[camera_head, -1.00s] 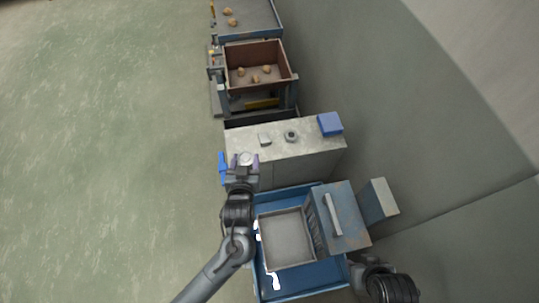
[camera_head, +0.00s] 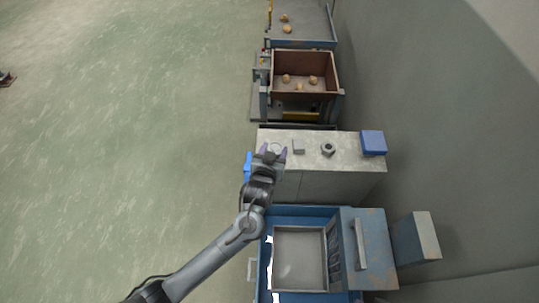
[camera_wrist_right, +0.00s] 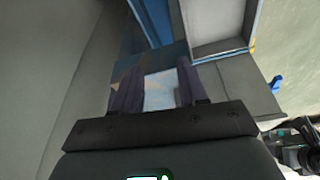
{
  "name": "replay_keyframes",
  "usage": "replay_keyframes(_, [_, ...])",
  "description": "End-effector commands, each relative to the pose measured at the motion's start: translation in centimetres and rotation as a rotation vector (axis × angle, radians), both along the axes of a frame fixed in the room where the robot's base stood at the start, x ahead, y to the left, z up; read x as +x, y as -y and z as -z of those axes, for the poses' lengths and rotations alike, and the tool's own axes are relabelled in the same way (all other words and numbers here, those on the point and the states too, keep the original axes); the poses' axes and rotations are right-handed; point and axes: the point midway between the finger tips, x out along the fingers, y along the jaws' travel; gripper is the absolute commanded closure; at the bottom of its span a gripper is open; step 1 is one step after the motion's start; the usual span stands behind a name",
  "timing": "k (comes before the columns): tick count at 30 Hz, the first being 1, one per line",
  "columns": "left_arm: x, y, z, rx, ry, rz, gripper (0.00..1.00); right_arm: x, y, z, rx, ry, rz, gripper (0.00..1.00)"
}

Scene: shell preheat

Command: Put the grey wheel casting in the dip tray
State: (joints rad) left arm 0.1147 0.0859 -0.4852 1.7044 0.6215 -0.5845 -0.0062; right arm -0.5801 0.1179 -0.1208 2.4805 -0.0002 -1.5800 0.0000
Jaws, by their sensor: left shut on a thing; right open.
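My left gripper (camera_head: 270,153) is at the near left end of the grey cabinet top. It is shut on a small round grey piece, the wheel casting (camera_head: 276,146), which is partly hidden by the fingers; whether it touches the top I cannot tell. A shallow grey tray (camera_head: 300,229), which looks like the dip tray, sits in a blue frame in front of the cabinet and looks empty. It also shows in the right wrist view (camera_wrist_right: 221,50). My right gripper (camera_wrist_right: 157,92) is open there, with nothing seen held. The head view does not show it.
On the cabinet top (camera_head: 300,165) stand a small grey block (camera_head: 298,147), a grey hex nut (camera_head: 328,148) and a blue box (camera_head: 373,143). A brown crate (camera_head: 305,57) with several tan lumps is behind. A blue-grey housing (camera_head: 372,245) stands right of the tray. Open floor lies left.

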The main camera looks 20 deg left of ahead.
Motion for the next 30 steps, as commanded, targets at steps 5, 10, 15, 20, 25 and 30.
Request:
replay_keyframes(5, [1.4,-2.0,1.4,0.001,0.001,-0.001,0.76,0.0,0.2,0.4,-0.008,0.000,-0.005,0.57])
replay_keyframes(10, [1.8,-2.8,2.0,0.000,0.000,0.000,0.76,0.0,0.2,0.5,-0.009,0.000,-0.004,0.57])
replay_keyframes(15, [1.9,-2.8,2.9,0.000,0.000,0.000,0.76,0.0,0.2,0.7,-0.008,0.000,-0.004,0.57])
replay_keyframes(20, [1.8,-2.7,5.0,0.000,-0.002,0.001,0.76,0.0,0.1,1.0,-0.005,0.001,-0.002,0.57])
replay_keyframes(25, [1.8,-2.7,6.0,-0.002,0.000,0.002,0.76,0.0,0.0,1.1,0.000,0.000,0.001,0.57])
replay_keyframes(30, [1.8,-2.7,6.0,-0.001,0.001,0.001,0.76,0.0,0.0,1.0,0.002,0.000,0.004,0.57])
